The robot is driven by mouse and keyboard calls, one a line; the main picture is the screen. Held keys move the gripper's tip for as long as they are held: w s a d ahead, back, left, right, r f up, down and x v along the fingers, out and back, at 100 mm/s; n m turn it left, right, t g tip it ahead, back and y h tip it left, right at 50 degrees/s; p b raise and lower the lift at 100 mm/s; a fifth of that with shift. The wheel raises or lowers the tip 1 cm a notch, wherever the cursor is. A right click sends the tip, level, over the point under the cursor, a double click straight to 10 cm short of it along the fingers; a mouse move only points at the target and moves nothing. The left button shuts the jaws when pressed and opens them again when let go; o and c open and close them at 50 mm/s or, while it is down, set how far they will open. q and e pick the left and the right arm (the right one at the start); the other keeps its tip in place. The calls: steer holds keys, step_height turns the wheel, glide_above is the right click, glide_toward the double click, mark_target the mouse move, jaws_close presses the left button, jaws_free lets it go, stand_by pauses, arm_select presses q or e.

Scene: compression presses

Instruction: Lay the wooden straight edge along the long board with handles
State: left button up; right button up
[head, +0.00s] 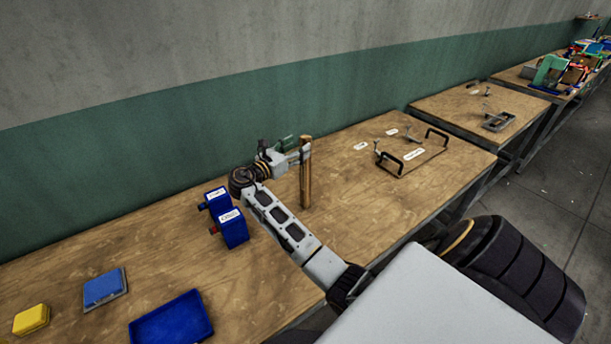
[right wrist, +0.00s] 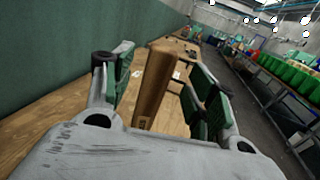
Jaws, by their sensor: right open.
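The wooden straight edge (head: 306,178) is a narrow brown bar, upright over the middle of the near table. I cannot tell whether its lower end touches the tabletop. My right gripper (head: 296,152) is at its upper part, with the jaws open around it. In the right wrist view the straight edge (right wrist: 153,84) stands between the green finger pads of the gripper (right wrist: 162,88), with gaps visible at its sides. The long board with handles (head: 428,153) lies flat farther right on the same table, with a black handle at each end and a white label. My left gripper is out of view.
Two blue boxes with labels (head: 233,228) stand left of my right gripper. A blue tray (head: 172,322), a blue-grey block (head: 104,288) and a yellow block (head: 31,320) lie at the front left. The tabletop (head: 350,205) between straight edge and board is clear. A green wall (head: 150,150) runs behind.

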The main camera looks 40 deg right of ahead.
mark_target(303, 143)
steer(key=shift+w+d+p, duration=0.15)
steer(key=shift+d+p, duration=0.1)
steer(key=shift+d, duration=0.7)
steer(key=shift+w+d+p, duration=0.15)
steer(key=shift+d+p, duration=0.1)
steer(key=shift+d, duration=0.65)
steer(key=shift+c, duration=0.5)
steer(key=shift+r, duration=0.1)
jaws_close()
